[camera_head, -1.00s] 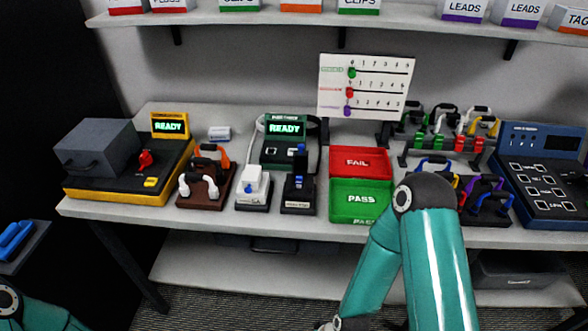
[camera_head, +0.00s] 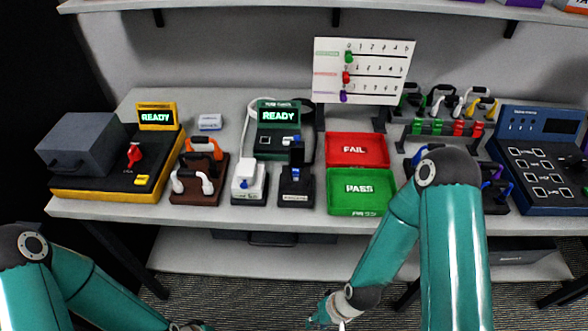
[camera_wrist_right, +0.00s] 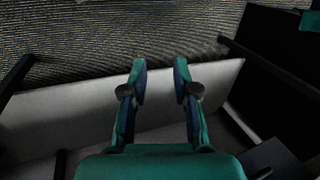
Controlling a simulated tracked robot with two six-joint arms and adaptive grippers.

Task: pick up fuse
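I cannot single out a fuse with certainty.
The bench holds a yellow-black tester (camera_head: 122,182), a brown stand (camera_head: 205,194), a green READY device (camera_head: 276,146), a red FAIL tray (camera_head: 386,164), a green PASS tray (camera_head: 333,207), a cable rack (camera_head: 440,139) and a blue console (camera_head: 545,196). A lower shelf (camera_head: 250,262) runs beneath.

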